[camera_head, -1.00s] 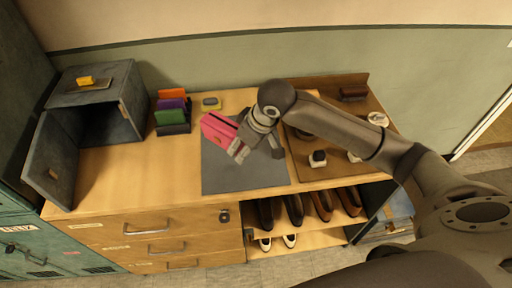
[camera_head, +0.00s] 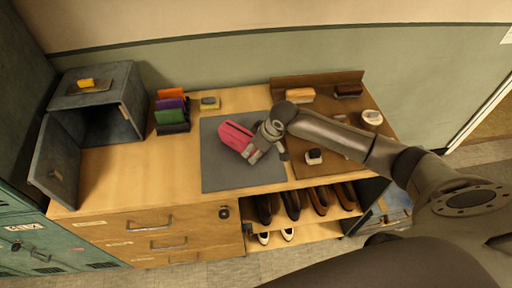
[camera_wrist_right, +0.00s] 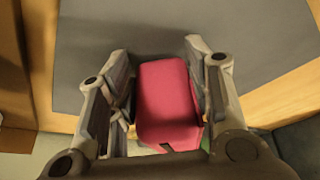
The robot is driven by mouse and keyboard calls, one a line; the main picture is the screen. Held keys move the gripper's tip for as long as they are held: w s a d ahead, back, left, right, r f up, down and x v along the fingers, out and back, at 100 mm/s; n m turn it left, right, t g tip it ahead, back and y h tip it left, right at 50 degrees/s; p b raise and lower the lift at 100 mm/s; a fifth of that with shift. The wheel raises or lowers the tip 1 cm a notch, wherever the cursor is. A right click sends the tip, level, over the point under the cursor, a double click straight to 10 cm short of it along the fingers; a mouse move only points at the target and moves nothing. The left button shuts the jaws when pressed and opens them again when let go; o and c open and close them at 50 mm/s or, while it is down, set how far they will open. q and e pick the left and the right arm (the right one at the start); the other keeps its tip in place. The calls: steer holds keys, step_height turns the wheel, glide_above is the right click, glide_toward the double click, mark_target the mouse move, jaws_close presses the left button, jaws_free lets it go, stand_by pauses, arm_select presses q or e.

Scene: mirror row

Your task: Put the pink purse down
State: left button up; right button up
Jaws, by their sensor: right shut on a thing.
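The pink purse (camera_head: 236,136) is at the grey mat (camera_head: 222,177) on the wooden counter, near the mat's upper middle. My right gripper (camera_head: 252,148) is shut on the purse's near right end. In the right wrist view the purse (camera_wrist_right: 168,105) sits between the two fingers of my right gripper (camera_wrist_right: 162,75), with the grey mat (camera_wrist_right: 250,40) behind it. I cannot tell whether the purse touches the mat or hangs just above it. My left gripper is not in view.
A rack with orange, purple and green wallets (camera_head: 171,113) stands left of the mat. An open grey box (camera_head: 105,110) is at the far left. A brown board (camera_head: 290,134) with brushes and small jars lies on the right. Shoes (camera_head: 292,203) fill shelves below. Bare counter (camera_head: 130,168) lies left of the mat.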

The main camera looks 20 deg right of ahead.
steer(key=shift+f, duration=0.1)
steer(key=o, duration=1.1)
steer(key=b+v, duration=0.1)
steer(key=v, duration=1.1)
steer(key=shift+b, duration=0.35)
